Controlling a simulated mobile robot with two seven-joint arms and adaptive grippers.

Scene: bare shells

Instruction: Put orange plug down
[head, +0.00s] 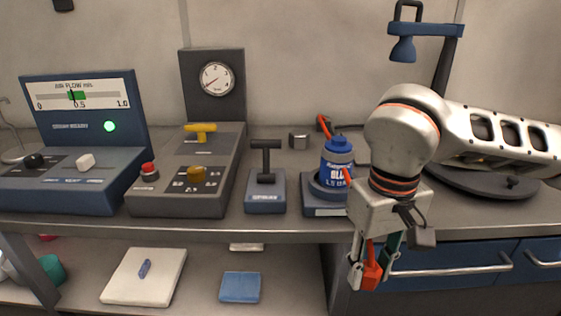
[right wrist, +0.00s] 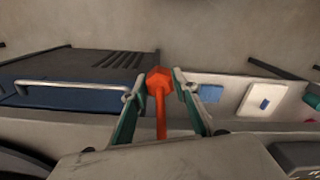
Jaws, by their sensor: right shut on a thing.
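The orange plug (head: 371,274) is held between the fingers of my right gripper (head: 372,266), in front of the bench edge in the head view. In the right wrist view the plug (right wrist: 158,80) has a hexagonal orange head and a thinner stem, and the two green-lined fingers of the gripper (right wrist: 158,88) close on it from both sides. An orange cord-like strip (head: 325,127) shows behind the blue bottle; whether it joins the plug is hidden. My left gripper is not in view.
A lower shelf holds a white board (head: 145,285) and a blue block (head: 240,287). Blue drawers (head: 450,255) lie right.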

